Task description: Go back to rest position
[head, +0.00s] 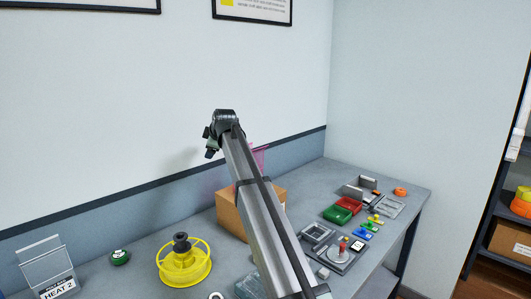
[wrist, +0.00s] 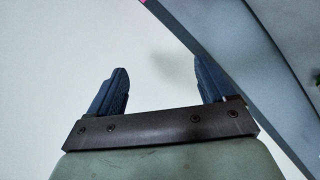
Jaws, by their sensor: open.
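My gripper (head: 211,141) is up in front of the wall, above the back of the table, at the end of my raised arm. In the wrist view my gripper (wrist: 158,92) shows two dark blue fingers set wide apart with nothing between them. The pale wall fills most of the view beyond the fingers. My arm crosses the middle of the head view and hides part of the table and of the cardboard box (head: 232,217).
The grey table (head: 135,270) holds a yellow spool (head: 185,268), a green round item (head: 120,257), a HEAT 2 sign (head: 50,280), green (head: 338,215) and red (head: 348,205) trays and several small parts. A pink translucent piece (head: 259,155) stands behind my arm. A shelf (head: 510,205) is far right.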

